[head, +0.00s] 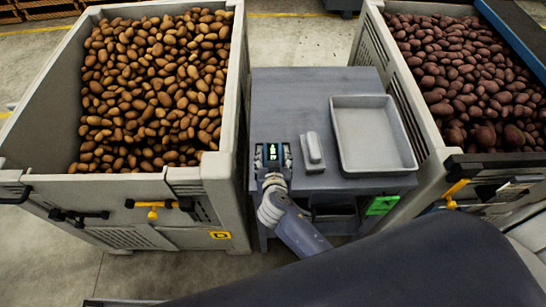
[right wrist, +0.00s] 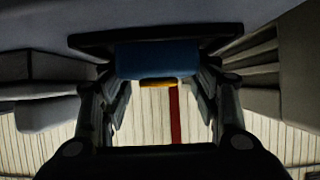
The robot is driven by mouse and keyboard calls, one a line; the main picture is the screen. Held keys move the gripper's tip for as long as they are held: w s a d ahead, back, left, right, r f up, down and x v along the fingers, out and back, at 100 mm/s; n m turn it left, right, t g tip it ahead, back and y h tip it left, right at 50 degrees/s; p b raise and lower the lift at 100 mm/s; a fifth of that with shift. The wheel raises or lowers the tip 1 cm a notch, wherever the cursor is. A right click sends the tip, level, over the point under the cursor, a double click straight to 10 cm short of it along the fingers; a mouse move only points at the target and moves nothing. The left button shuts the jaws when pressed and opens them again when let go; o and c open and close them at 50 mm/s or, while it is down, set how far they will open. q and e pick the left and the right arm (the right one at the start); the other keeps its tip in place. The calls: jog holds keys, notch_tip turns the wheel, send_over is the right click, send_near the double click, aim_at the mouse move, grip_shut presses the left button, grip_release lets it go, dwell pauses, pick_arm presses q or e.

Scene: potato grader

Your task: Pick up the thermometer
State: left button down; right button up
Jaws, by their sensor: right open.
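My right gripper (head: 272,155) is over the front left part of the grey table, its fingers open. A small dark piece with a lit green display (head: 273,153) shows between its fingers in the head view. In the right wrist view a blue block with an orange end, which looks like the thermometer (right wrist: 145,60), lies between the open fingers (right wrist: 160,95). A gap shows beside it, and I cannot tell whether any finger touches it. My left gripper is not in view.
A grey elongated object on a flat base (head: 313,150) stands close to the gripper's right. A shallow grey tray (head: 410,165) lies further right on the table (head: 290,95). Potato-filled crates flank the table, one at left (head: 240,80) and one at right (head: 385,60). The table's back left is clear.

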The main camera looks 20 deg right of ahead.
jog(key=c, duration=0.8)
jog(key=shift+r, duration=0.15)
